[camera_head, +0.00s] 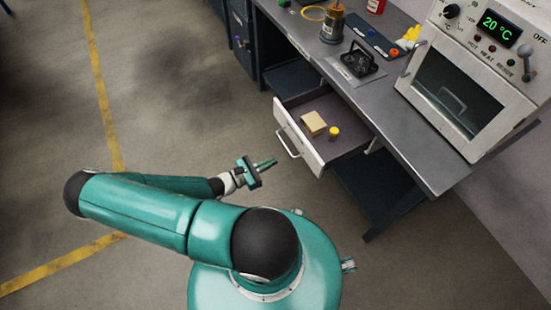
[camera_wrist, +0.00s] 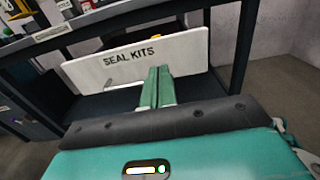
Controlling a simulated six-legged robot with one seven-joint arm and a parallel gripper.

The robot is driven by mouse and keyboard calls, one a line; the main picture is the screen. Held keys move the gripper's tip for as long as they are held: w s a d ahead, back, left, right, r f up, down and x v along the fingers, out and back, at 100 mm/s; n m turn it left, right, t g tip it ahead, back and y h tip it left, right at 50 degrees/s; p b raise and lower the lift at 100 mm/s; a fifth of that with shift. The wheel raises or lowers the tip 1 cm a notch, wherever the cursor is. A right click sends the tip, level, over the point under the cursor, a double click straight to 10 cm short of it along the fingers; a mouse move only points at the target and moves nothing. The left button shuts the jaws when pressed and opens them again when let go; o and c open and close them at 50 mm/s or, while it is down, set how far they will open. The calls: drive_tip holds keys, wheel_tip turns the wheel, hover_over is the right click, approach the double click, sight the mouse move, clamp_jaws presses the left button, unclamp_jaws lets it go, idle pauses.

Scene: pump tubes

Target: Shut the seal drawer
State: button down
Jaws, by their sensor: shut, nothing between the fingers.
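The seal drawer (camera_head: 299,139) is pulled out from under the workbench in the head view. It has a white front with a bar handle (camera_head: 288,146). A tan block (camera_head: 313,123) and a small yellow item (camera_head: 333,132) lie inside it. In the wrist view the drawer front (camera_wrist: 185,48) reads "SEAL KITS", and part of the handle (camera_wrist: 98,86) shows to the left of my fingers. My gripper (camera_head: 273,162) is just in front of the drawer, apart from it in the head view. Its fingers (camera_wrist: 158,84) are shut and empty, pointing at the front.
The grey workbench (camera_head: 425,150) stands above the drawer. Dark lower shelves sit beneath. The floor (camera_head: 175,90) to the left is clear.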

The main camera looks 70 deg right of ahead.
sight(306, 146)
drive_tip(key=x, duration=1.2)
drive_tip(key=shift+s, duration=0.1)
